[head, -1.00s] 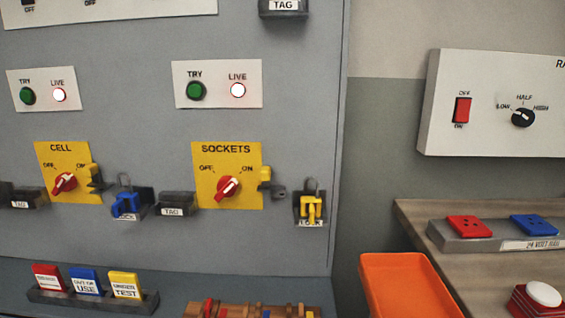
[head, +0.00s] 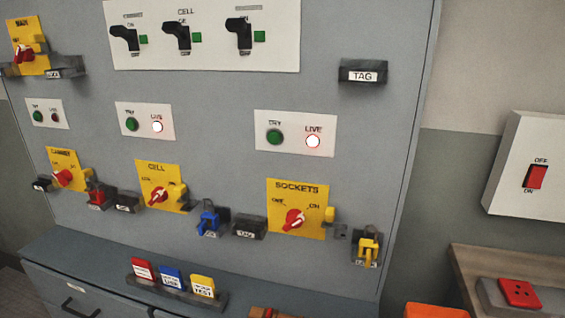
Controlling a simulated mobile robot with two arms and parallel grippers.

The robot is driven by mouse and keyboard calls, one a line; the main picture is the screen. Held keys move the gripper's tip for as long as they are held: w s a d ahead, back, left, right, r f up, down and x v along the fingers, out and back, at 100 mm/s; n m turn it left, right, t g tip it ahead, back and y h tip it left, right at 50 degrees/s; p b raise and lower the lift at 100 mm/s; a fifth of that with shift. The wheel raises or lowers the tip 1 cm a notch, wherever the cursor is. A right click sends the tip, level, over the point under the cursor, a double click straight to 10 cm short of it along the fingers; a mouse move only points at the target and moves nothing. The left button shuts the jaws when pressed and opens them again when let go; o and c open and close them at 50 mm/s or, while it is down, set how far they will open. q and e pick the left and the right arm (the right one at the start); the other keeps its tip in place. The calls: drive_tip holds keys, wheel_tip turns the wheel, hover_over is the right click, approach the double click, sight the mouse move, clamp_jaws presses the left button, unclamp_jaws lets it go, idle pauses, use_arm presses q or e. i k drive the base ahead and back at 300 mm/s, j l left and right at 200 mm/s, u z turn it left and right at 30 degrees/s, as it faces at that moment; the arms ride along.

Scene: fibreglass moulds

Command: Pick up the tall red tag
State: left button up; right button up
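A red tag (head: 142,269) with a white label stands upright in the left slot of a dark holder (head: 180,292) on the grey ledge below the panel. A blue tag (head: 172,277) stands in the middle and a yellow tag (head: 202,285) on the right of the same holder. The red tag's label is too blurred to read. Neither of my grippers shows in the head view.
The grey panel carries yellow switch plates such as SOCKETS (head: 297,209), coloured padlocks and black TAG holders (head: 362,71). Drawers (head: 75,300) lie under the ledge. An orange tray (head: 435,311) and a wooden bench (head: 500,262) are at the lower right.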

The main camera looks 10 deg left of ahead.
sight(143, 270)
drive_tip(key=u, duration=1.4)
drive_tip(key=i+j, duration=0.55)
drive_tip(key=j, duration=0.25)
drive_tip(key=i+j, duration=0.3)
drive_tip(key=j, duration=0.1)
